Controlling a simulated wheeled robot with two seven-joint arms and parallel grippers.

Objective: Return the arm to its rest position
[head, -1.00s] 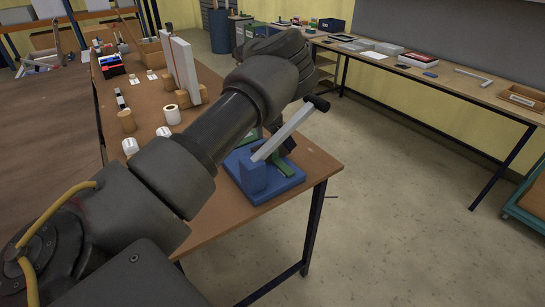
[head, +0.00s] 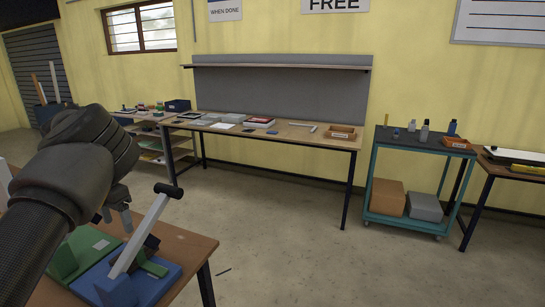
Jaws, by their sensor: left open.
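My left arm comes in from the left edge, dark grey, with its wrist raised above the near table. My left gripper (head: 116,214) points down, open, its fingers small and partly hidden behind the arm. It is above the fixtures and left of a white lever (head: 142,235) with a black knob (head: 168,190). The lever tilts up from a blue base (head: 165,284), with a green base (head: 85,244) beside it. The gripper looks apart from the lever, with nothing seen between its fingers. My right gripper is out of view.
The near table (head: 188,247) ends at its right edge. A bench (head: 280,133) with flat items and a wooden tray (head: 341,133) stands along the back wall. A teal cart (head: 410,148) with bottles stands to the right.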

